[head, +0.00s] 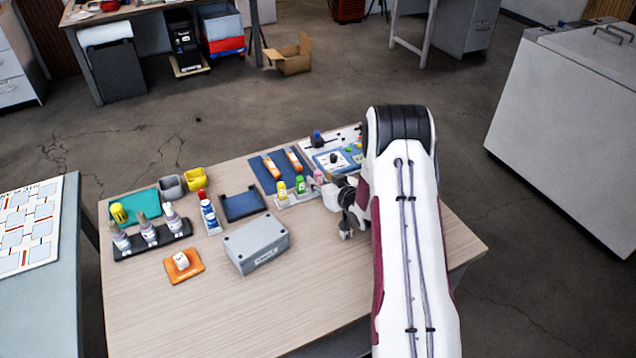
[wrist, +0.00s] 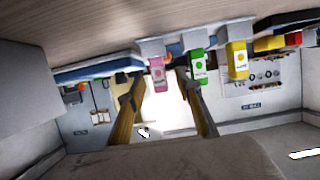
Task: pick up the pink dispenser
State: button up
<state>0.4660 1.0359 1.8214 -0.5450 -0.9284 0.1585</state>
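The pink dispenser (head: 318,177) stands at the right end of a row of small bottles, beside the arm in the head view. In the upside-down wrist view the pink dispenser (wrist: 157,76) shows between the two finger ends. My gripper (wrist: 158,82) is open, with a clear gap on both sides of the dispenser. No contact shows, and I cannot tell how far the fingertips are from it. In the head view my gripper (head: 346,215) is partly hidden by my arm.
A green dispenser (head: 300,185) and a yellow dispenser (head: 282,190) stand close beside the pink one. A blue tray with orange items (head: 268,180) lies behind them. A grey box (head: 256,243) stands to the left. The tabletop's front right is clear.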

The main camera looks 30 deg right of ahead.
dwell(0.4)
grip_shut()
jog(key=shift+r, duration=0.1)
notch_tip(320, 180, up, 10)
dwell(0.9)
dwell(0.5)
